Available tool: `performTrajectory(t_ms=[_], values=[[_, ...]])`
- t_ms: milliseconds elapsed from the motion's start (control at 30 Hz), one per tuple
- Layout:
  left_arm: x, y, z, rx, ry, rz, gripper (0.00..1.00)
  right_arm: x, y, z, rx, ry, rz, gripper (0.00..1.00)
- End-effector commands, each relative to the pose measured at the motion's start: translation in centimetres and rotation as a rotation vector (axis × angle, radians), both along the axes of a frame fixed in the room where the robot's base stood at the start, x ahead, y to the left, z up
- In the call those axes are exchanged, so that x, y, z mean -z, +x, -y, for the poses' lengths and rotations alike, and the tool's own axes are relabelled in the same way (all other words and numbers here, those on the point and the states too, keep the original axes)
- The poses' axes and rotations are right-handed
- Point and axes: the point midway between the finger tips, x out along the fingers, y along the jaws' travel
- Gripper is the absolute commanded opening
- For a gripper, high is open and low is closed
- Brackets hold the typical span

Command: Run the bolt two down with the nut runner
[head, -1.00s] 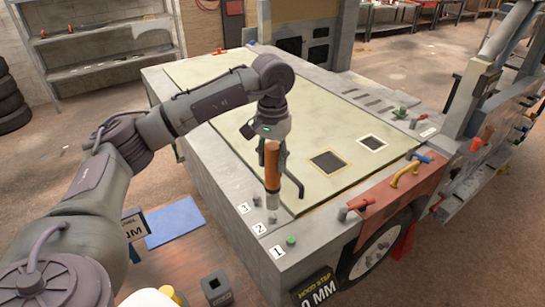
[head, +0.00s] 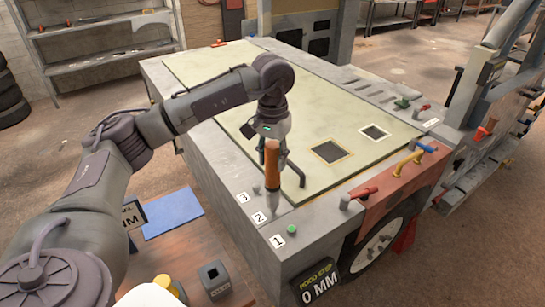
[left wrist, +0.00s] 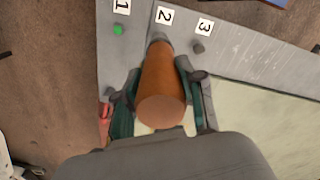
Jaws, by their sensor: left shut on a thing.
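The nut runner (head: 272,165) has an orange-brown handle and a grey socket end pointing down. My left gripper (head: 273,148) is shut on its handle and holds it upright. In the left wrist view the nut runner (left wrist: 161,85) stands between both fingers (left wrist: 157,72). Its socket end is over the bolt two spot, beside the number 2 label (head: 259,218). Bolt two is hidden by the socket, and I cannot tell whether they touch. Bolt one (head: 291,229) has a green top; bolt three (head: 256,190) is grey. My right gripper is not in view.
The bolts stand on the grey bench rim (head: 236,180) around a pale green panel (head: 225,110). A red block with handles (head: 400,180) is at the right. A dark square socket box (head: 214,280) stands at the lower left.

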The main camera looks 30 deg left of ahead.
Motion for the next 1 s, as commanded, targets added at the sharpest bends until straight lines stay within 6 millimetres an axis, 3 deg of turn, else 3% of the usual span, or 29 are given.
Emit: performTrajectory(t_ms=[1000], values=[[-0.17,0.01,0.02,0.000,-0.002,0.003,0.00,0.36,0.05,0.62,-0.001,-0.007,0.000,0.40]])
